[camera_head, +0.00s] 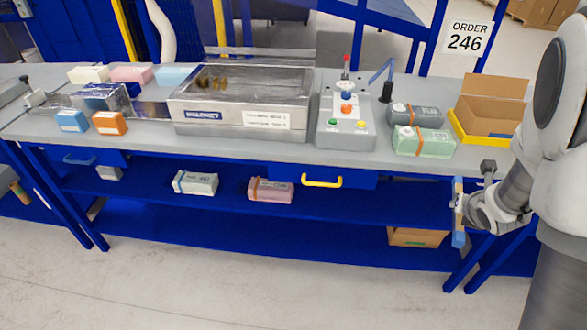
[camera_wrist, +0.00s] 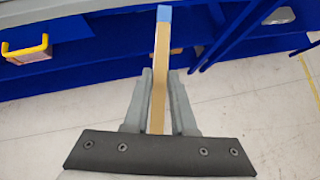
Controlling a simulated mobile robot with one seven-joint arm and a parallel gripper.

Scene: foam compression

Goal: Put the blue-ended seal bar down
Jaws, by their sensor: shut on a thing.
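The seal bar is a narrow tan bar with a blue end. In the wrist view the seal bar (camera_wrist: 160,62) lies between the two grey fingers of my gripper (camera_wrist: 160,90), its blue end pointing away from me. My gripper is shut on it. In the head view my gripper (camera_head: 468,205) is at the right, in front of the bench's right end. There the seal bar (camera_head: 458,238) hangs roughly upright, blue at its lower end. It is held in the air and seems clear of the bench; its exact gap to the bench front cannot be told.
The grey bench top (camera_head: 270,152) has a free strip along its front. On it are a metal press box (camera_head: 240,100), a control box (camera_head: 345,120), green and grey packs and an open carton (camera_head: 490,105) in a yellow tray. A yellow handle (camera_head: 322,181) sticks out of the drawer.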

